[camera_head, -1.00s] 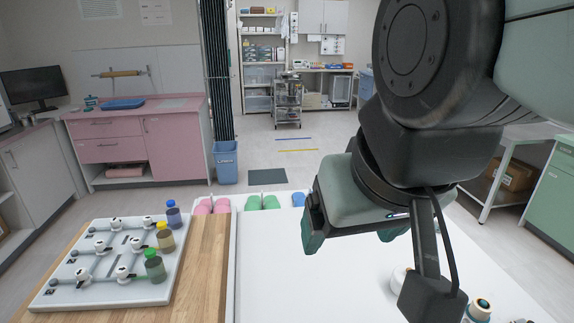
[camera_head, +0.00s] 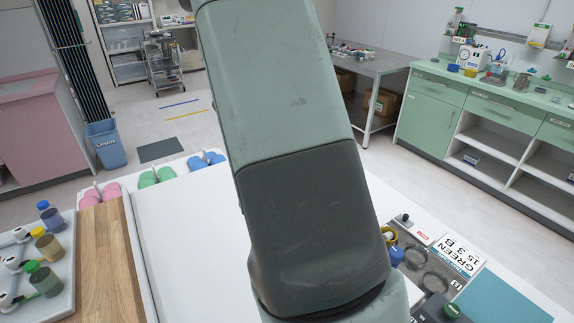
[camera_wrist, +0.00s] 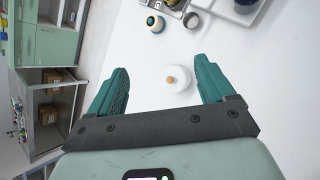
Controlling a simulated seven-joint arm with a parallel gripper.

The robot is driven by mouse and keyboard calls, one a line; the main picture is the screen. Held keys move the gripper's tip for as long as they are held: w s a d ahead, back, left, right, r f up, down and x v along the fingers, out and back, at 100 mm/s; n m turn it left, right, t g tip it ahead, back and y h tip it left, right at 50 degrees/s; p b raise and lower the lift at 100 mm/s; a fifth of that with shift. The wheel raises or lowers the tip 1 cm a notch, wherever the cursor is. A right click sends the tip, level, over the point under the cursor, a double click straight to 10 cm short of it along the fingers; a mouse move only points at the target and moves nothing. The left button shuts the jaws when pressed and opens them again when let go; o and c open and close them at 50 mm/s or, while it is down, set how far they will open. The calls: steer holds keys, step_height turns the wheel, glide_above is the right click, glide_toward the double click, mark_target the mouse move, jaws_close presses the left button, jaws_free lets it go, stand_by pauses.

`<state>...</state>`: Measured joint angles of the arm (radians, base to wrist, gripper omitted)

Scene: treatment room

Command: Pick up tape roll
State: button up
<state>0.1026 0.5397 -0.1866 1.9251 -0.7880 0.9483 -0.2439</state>
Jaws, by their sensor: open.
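My gripper (camera_wrist: 161,65) is open in the wrist view, its two teal fingers spread apart with nothing between their tips touching them. A white round thing with a small tan centre (camera_wrist: 177,79) lies on the white table top, in the picture between the fingers and clear of both. It may be the tape roll, but I cannot tell for certain. In the head view my arm hides the gripper and the white round thing.
The white table top (camera_head: 180,235) is bare left of my arm. A tray with dark round wells (camera_head: 415,262) is at the right, beside a blue thing (camera_head: 397,254). A wooden board (camera_head: 107,265) and a rack with capped bottles (camera_head: 62,292) are at the left.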

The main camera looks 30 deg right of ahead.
steer(key=d+f+n+h, duration=0.1)
steer(key=d+f+n, duration=0.1)
steer(key=d+f, duration=0.2)
steer(key=d+f+n+g+h, duration=0.1)
steer(key=d+f+n+h, duration=0.1)
steer(key=f, duration=0.7)
steer(key=s+d+f+n+g+h, duration=0.1)
steer(key=d+f+n+h, duration=0.1)
steer(key=d+f, duration=0.4)
steer(key=shift+d+f+n, duration=0.35)
steer(key=shift+f+n, duration=0.35)
steer(key=shift+f, duration=0.15)
steer(key=x, duration=0.5)
steer(key=shift+s+d, duration=0.1)
steer(key=shift+s, duration=0.05)
steer(key=x, duration=0.4)
steer(key=shift+s+f, duration=0.15)
steer(key=shift+s, duration=0.2)
steer(key=shift+s+d+f, duration=0.15)
steer(key=shift+d+f, duration=0.05)
steer(key=shift+d, duration=0.3)
steer(key=c, duration=1.1)
